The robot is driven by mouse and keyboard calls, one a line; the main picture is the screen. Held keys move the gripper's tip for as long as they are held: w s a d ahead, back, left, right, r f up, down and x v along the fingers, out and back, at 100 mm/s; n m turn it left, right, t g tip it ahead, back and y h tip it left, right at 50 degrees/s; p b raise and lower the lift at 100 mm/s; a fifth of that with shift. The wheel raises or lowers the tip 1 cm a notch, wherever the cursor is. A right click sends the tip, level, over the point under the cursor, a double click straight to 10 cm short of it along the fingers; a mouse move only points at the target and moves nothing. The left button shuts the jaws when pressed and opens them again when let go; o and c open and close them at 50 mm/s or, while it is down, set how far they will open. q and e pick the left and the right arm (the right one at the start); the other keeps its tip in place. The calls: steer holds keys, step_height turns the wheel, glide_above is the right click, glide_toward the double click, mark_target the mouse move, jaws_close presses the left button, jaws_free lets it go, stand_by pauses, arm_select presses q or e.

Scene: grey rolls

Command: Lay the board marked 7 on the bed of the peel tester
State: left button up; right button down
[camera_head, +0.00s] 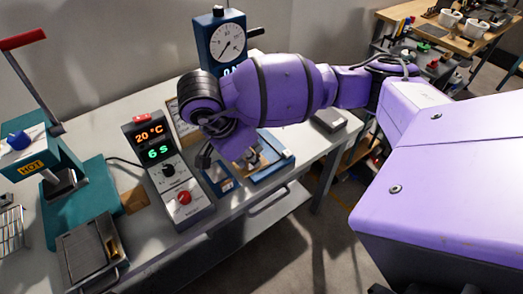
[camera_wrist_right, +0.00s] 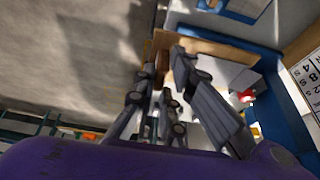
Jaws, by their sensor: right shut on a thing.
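My right gripper (camera_head: 207,158) hangs over the bench, just right of the temperature controller. In the wrist view its fingers (camera_wrist_right: 168,62) are closed on a thin tan board (camera_wrist_right: 205,45), seen nearly edge-on. No 7 can be read on it. The peel tester (camera_head: 222,45) is the blue post with a round dial, at the back of the bench behind my right wrist. My wrist and arm hide its lower part, so I cannot make out its bed. My left gripper is in neither view.
The controller (camera_head: 168,170) reads 20 °C and 6 S. A teal hot press (camera_head: 75,205) stands at the left. A blue-edged tray (camera_head: 272,170) lies right of my gripper, close to the bench's front edge. A grey box (camera_head: 330,121) sits at the right end.

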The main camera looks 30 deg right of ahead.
steer(key=w+d+f, duration=0.2)
steer(key=d, duration=0.1)
steer(key=shift+w+d+f+b, duration=0.15)
steer(key=shift+f+b, duration=0.05)
steer(key=shift+b, duration=0.1)
steer(key=w+d+f, duration=0.5)
steer(key=shift+d+f, duration=0.3)
steer(key=shift+w+d+f, duration=0.15)
steer(key=shift+w+f, duration=0.05)
steer(key=shift+f, duration=0.05)
steer(key=shift+w+d+f, duration=0.2)
steer(key=shift+d+f, duration=0.1)
steer(key=shift+f, duration=0.1)
step_height(320, 180, down, 3)
steer(key=shift+w+d+f, duration=0.1)
steer(key=shift+f, duration=0.05)
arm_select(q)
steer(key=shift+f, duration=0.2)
